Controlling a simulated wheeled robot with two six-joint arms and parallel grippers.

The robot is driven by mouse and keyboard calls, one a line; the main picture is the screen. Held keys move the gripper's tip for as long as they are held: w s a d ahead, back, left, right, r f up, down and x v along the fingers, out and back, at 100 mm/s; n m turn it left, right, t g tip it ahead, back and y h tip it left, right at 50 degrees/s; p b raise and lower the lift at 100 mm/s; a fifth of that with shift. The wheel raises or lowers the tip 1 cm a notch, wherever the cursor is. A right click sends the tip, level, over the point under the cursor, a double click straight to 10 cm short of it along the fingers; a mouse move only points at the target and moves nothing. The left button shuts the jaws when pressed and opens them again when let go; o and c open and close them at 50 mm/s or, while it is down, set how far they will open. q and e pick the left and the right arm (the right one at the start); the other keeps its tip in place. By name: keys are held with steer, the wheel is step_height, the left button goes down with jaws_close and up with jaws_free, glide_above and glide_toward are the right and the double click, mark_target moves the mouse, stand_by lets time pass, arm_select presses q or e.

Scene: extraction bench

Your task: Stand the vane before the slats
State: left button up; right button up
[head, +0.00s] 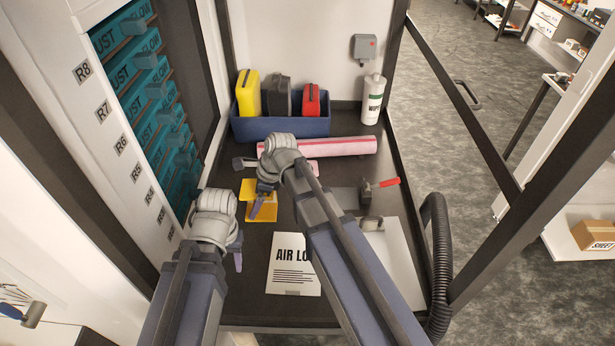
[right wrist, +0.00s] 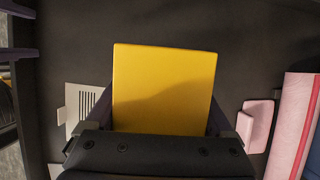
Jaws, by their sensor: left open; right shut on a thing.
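The yellow vane (head: 262,191) is a flat plate held in my right gripper (head: 264,207) above the dark bench. In the right wrist view the vane (right wrist: 165,80) fills the middle, between the fingers, and hides the bench under it. My left gripper (head: 238,258) is open and empty, low over the bench's left side; only part of its fingers shows.
A pink roll (head: 340,147) lies behind my right gripper, before a blue bin (head: 282,128). A white bottle (head: 373,98) stands at the back right. A red-handled tool (head: 384,184) and a printed sheet (head: 290,270) lie on the bench. Teal labelled units (head: 150,85) line the left wall.

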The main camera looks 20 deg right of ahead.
arm_select(q)
steer(key=r, duration=0.1)
arm_select(e)
steer(key=shift+a+r, duration=0.65)
steer(key=shift+a, duration=0.6)
arm_select(q)
steer(key=b, duration=1)
glide_toward(236, 285)
steer(key=f, duration=0.5)
steer(key=shift+a+f, duration=0.25)
steer(key=shift+f, duration=0.15)
arm_select(e)
step_height(236, 285, down, 10)
arm_select(q)
steer(key=shift+f, duration=0.2)
arm_select(e)
steer(key=shift+f, duration=0.2)
arm_select(q)
steer(key=shift+r, duration=0.1)
arm_select(e)
steer(key=o, duration=1.2)
steer(key=shift+o, duration=0.2)
arm_select(q)
steer(key=shift+r, duration=0.15)
arm_select(e)
steer(key=shift+r, duration=0.2)
